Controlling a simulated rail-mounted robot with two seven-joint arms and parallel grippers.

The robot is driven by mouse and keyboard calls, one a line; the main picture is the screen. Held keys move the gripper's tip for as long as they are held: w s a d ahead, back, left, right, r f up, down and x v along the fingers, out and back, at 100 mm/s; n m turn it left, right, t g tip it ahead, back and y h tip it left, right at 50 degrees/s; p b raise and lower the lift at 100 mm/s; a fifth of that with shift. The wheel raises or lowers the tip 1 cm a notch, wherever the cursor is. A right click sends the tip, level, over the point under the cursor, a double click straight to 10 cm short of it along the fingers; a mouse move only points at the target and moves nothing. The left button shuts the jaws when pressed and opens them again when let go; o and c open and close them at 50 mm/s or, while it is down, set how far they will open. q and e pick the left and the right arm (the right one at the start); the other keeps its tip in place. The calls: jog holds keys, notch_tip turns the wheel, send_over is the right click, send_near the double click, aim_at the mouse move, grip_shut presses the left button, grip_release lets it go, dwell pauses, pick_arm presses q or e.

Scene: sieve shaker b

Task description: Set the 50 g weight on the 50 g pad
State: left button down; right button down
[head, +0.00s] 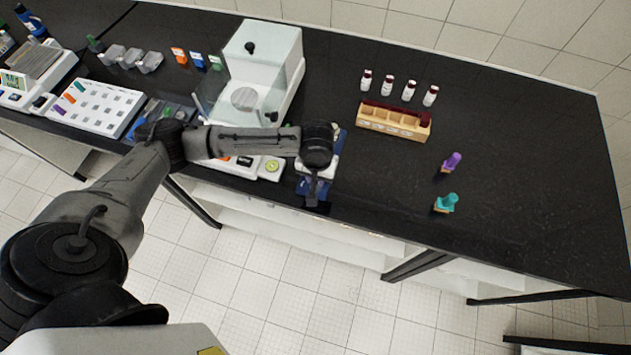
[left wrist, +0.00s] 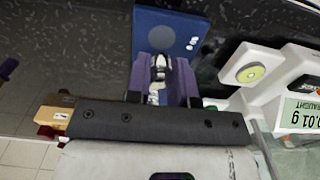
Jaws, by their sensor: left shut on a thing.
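My left gripper (head: 312,192) is over the front edge of the bench, beside the balance, and its wrist hides much of what lies below. In the left wrist view its two purple fingers (left wrist: 163,80) are shut on a small shiny metal weight (left wrist: 160,68). A blue plate (left wrist: 160,28) lies just beyond the fingertips, with a pale round mark (left wrist: 194,40) and small light marks near its right edge. Parts of this blue plate show around the wrist in the head view (head: 341,133). I cannot read any label or tell which mark is the 50 g pad. My right gripper is not in view.
The balance (head: 262,75) with its glass shield stands left of the wrist. A wooden rack (head: 394,121) and several capped vials (head: 388,85) stand to the right. Purple (head: 452,161) and teal (head: 446,202) handled items stand farther right. The far-right bench top is clear.

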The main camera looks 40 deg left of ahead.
pick_arm(q)
jog(key=shift+a+f, duration=0.2)
notch_tip(320, 180, down, 4)
jog(key=shift+r, duration=0.2)
jog(key=shift+f, duration=0.1)
jog(key=shift+f, duration=0.1)
jog(key=c, duration=1)
grip_release()
jog(key=shift+b, duration=0.3)
notch_tip(320, 180, up, 12)
jog(key=shift+d+r+p, duration=0.1)
jog(key=shift+p, duration=0.7)
